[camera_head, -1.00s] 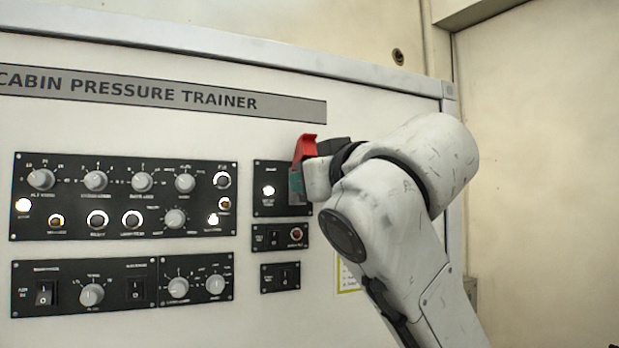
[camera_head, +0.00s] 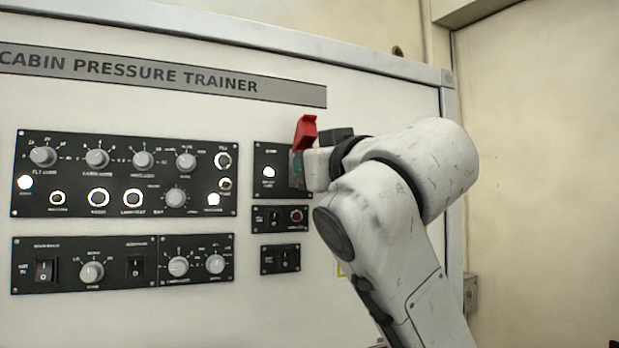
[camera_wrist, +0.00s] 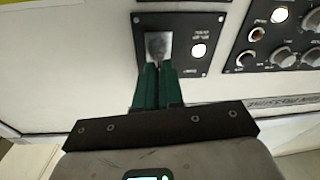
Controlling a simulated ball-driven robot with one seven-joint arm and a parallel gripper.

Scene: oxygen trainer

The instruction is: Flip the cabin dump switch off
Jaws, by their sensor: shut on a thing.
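The dump panel (camera_head: 268,150) is a small black plate with a lit white lamp (camera_head: 268,172); in the wrist view its lamp (camera_wrist: 199,50) is right of the fingertips. A raised red guard (camera_head: 306,132) stands out at the panel's right side. The guard is not visible in the wrist view. My gripper (camera_head: 298,168) is at the panel just below the guard, its fingers partly hidden by the wrist. In the wrist view my green fingers (camera_wrist: 158,78) are close together at a grey metal piece, apparently the cabin dump switch (camera_wrist: 158,46).
A wide knob panel (camera_head: 120,205) and a lower panel (camera_head: 60,285) are on the left of the white trainer board. Two small switch panels (camera_head: 262,218) (camera_head: 266,262) lie below the dump panel, near my arm. The board's right edge (camera_head: 450,110) is behind my arm.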

